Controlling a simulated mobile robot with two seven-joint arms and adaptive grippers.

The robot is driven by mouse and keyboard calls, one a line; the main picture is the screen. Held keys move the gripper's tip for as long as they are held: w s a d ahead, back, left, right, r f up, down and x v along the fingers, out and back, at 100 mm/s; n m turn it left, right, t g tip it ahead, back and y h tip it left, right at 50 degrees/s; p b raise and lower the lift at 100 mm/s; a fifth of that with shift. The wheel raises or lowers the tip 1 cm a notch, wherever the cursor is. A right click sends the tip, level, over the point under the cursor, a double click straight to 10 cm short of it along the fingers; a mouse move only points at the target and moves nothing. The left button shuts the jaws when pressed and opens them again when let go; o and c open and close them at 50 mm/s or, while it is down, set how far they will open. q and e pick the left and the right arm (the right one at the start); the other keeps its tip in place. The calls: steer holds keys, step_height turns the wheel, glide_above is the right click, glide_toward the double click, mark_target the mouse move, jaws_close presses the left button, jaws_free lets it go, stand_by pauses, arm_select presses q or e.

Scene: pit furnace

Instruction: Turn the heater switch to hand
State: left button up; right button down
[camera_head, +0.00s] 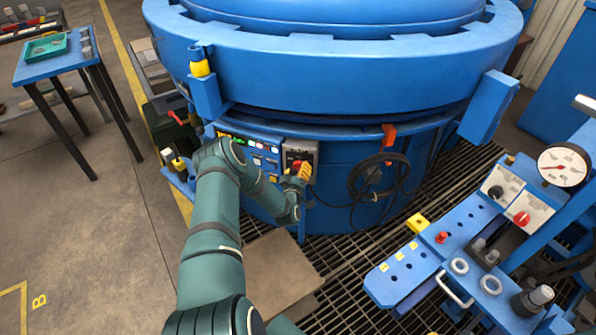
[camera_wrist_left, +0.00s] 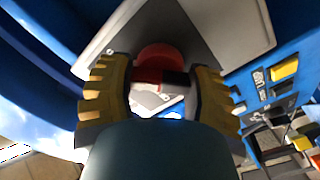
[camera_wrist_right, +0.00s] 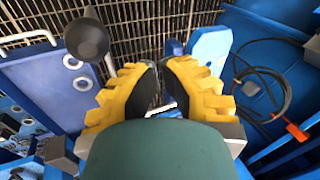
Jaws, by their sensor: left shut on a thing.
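A red rotary knob (camera_head: 297,164) sits on a grey switch box (camera_head: 303,149) on the front of the blue furnace. My left gripper (camera_head: 298,175) has its yellow fingers at this knob. In the left wrist view the red knob (camera_wrist_left: 158,56) lies between the two fingers, which are shut on it. The fingers hide part of the knob, and its exact setting and label cannot be read. My right gripper (camera_wrist_right: 160,68) shows only in its own wrist view. Its fingertips are almost together with nothing held between them.
A panel with coloured buttons (camera_head: 250,148) is left of the switch box. A coiled black cable (camera_head: 378,178) hangs to its right. A blue control stand (camera_head: 410,266) with a gauge (camera_head: 564,166) stands at the right. A blue table (camera_head: 58,64) stands far left.

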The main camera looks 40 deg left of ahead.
arm_select(q)
steer(key=shift+s, duration=0.1)
stand_by(0.3)
steer(key=o, duration=1.2)
steer(key=v, duration=1.2)
